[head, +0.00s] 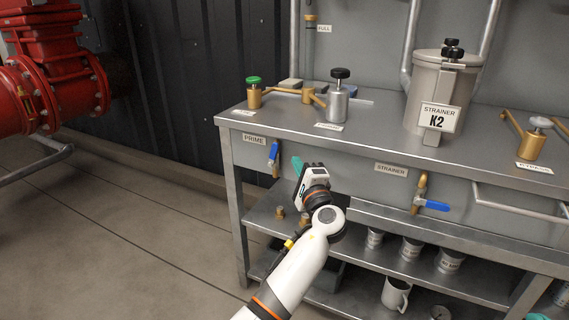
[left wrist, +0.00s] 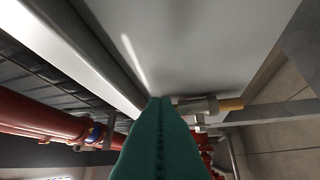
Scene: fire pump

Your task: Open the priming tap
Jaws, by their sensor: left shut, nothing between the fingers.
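The priming tap (head: 273,155) hangs under the bench's front edge, beside the PRIME label (head: 254,139). It has a blue lever, slanting steeply, on a brass body. My left gripper (head: 297,164) is just right of the tap in the head view, its teal fingers shut and empty. A small gap shows between fingertips and lever; whether they touch in depth I cannot tell. In the left wrist view the shut fingers (left wrist: 155,140) fill the middle, with a grey and brass fitting (left wrist: 212,105) beyond their tips. A teal bit at the lower right edge may be my right gripper (head: 537,317).
The steel bench (head: 350,145) carries a green-knobbed valve (head: 254,92), a black-knobbed valve (head: 338,100) and the strainer pot (head: 440,90). A second blue-levered tap (head: 425,203) hangs by the STRAINER label. Cans and a mug (head: 396,293) stand on lower shelves. The floor at left is clear.

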